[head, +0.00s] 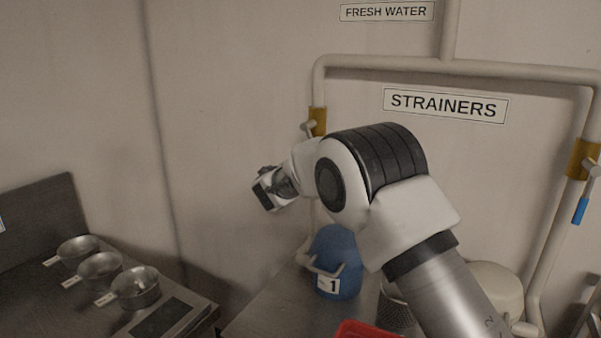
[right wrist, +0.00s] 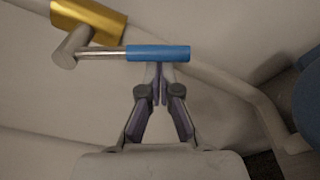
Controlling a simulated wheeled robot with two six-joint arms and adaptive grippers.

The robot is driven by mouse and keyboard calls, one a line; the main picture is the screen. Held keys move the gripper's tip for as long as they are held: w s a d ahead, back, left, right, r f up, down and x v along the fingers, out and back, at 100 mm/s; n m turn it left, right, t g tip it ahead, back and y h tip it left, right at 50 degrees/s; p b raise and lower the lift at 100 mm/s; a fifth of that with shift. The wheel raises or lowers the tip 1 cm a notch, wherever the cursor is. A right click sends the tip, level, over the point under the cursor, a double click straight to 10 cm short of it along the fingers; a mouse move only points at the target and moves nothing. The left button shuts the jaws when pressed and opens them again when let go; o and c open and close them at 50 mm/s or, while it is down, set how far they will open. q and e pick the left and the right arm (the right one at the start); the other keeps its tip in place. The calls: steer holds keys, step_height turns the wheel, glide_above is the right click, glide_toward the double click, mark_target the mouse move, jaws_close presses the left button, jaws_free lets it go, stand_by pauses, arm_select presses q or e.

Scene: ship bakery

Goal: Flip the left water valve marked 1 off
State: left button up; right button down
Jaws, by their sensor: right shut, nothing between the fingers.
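The left valve has a brass body (head: 318,120) on the left pipe, above the blue strainer (head: 335,262) labelled 1. In the head view my right arm hides its lever. The right wrist view shows the brass body (right wrist: 92,18) at the upper left and the lever's blue grip (right wrist: 158,53) reaching right, roughly along the pipe at a slight angle. My right gripper (right wrist: 160,72) is shut and empty. Its fingertips are right at the blue grip, overlapping its lower edge; I cannot tell whether they touch. My left gripper is not in view.
A right valve (head: 583,160) has its blue lever (head: 580,210) hanging down-left beside its pipe. A red container (head: 368,330) stands at the bottom. Several metal pans (head: 135,288) stand on the left counter. Signs read FRESH WATER (head: 386,11) and STRAINERS (head: 446,105).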

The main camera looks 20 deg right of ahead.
steer(key=s+d+r+n+g+p, duration=0.1)
steer(key=s+d+r+n+p, duration=0.2)
steer(key=r+n, duration=0.4)
steer(key=shift+s+d+n+g+h, duration=0.35)
steer(key=shift+s+d+n, duration=0.25)
steer(key=shift+s+n, duration=0.6)
steer(key=shift+w+p, duration=0.25)
steer(key=shift+p, duration=0.05)
